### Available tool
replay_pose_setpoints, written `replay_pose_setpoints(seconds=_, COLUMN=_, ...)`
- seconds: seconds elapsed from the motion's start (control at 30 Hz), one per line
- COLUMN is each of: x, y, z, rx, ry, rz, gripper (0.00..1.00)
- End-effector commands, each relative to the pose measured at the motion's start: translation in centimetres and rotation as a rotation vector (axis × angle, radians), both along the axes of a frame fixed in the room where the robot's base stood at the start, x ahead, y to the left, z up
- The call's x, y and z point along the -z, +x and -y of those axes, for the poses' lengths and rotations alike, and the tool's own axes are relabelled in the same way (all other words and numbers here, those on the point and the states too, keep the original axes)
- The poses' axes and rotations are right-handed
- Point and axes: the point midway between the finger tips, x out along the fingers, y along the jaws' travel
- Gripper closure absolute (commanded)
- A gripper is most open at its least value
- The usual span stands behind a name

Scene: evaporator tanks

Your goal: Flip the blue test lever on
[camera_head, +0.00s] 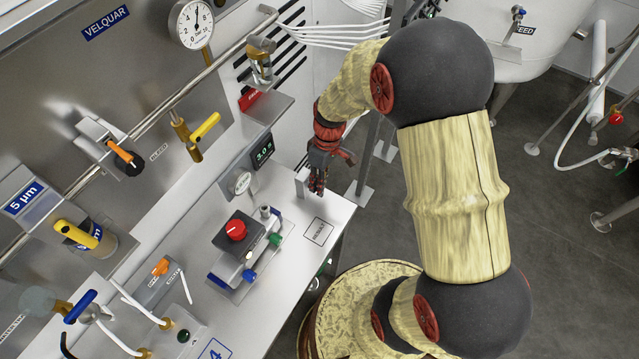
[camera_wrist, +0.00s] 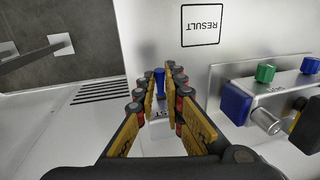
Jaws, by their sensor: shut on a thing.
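The blue test lever (camera_wrist: 159,80) is a short blue stick rising from a small pale base (camera_wrist: 160,128), whose label ends in "ST". In the wrist view it stands between the fingertips of my gripper (camera_wrist: 158,84), which is shut on it. The fingers have yellow-brown pads and red and black joints. In the head view my gripper (camera_head: 318,180) points down at the far right end of the steel bench, beside a small pale block (camera_head: 301,182). The lever itself is hidden there by the fingers.
A square marked RESULT (camera_head: 318,231) lies flat and clear on the bench near my gripper. A test device with a red knob (camera_head: 236,230) and blue and green parts stands left of it. A digital display (camera_head: 262,150) is close behind. The bench's right edge is near.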

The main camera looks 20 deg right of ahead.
Motion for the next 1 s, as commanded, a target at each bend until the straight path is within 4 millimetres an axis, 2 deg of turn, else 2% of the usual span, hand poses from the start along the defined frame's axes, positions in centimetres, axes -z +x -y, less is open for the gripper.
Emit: replay_pose_setpoints(seconds=1.0, x=-0.43, y=0.41, z=-0.23, rx=0.000, ry=-0.073, rz=-0.099, gripper=1.00)
